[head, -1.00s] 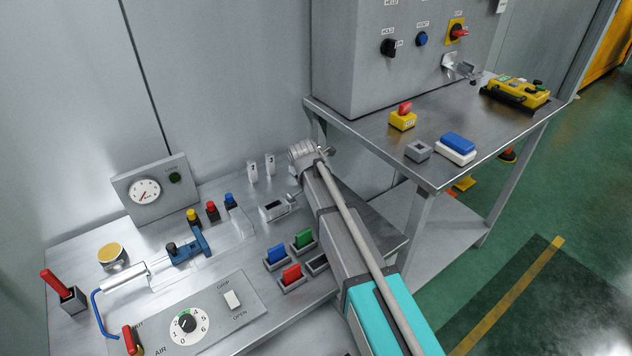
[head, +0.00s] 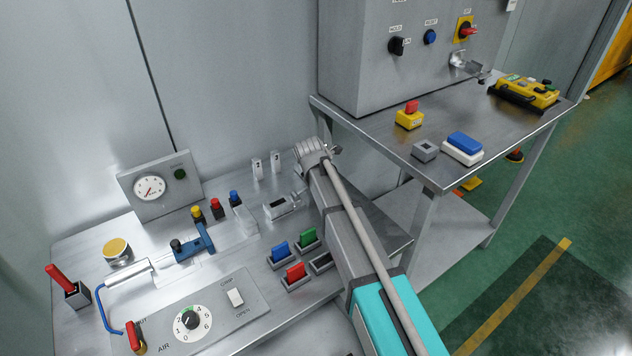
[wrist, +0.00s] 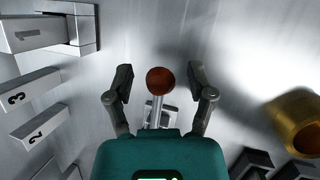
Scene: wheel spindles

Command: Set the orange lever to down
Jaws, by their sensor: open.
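The orange lever shows in the wrist view as a dull red-orange ball knob (wrist: 160,80) on a pale metal rod, rising from a small light base. My gripper (wrist: 159,88) is open, with one finger on each side of the knob and a visible gap at both sides. The lever's up or down setting cannot be told from this angle. In the head view my gripper (head: 328,152) is at the back right of the metal bench (head: 75,245), and I cannot make out the lever there.
Numbered blocks (wrist: 38,98) lie left in the wrist view, and a gold cylinder (wrist: 298,118) stands right. In the head view, coloured switches (head: 296,271) sit beside my arm. A grey cabinet (head: 350,60) on a side table (head: 390,145) stands close behind my gripper.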

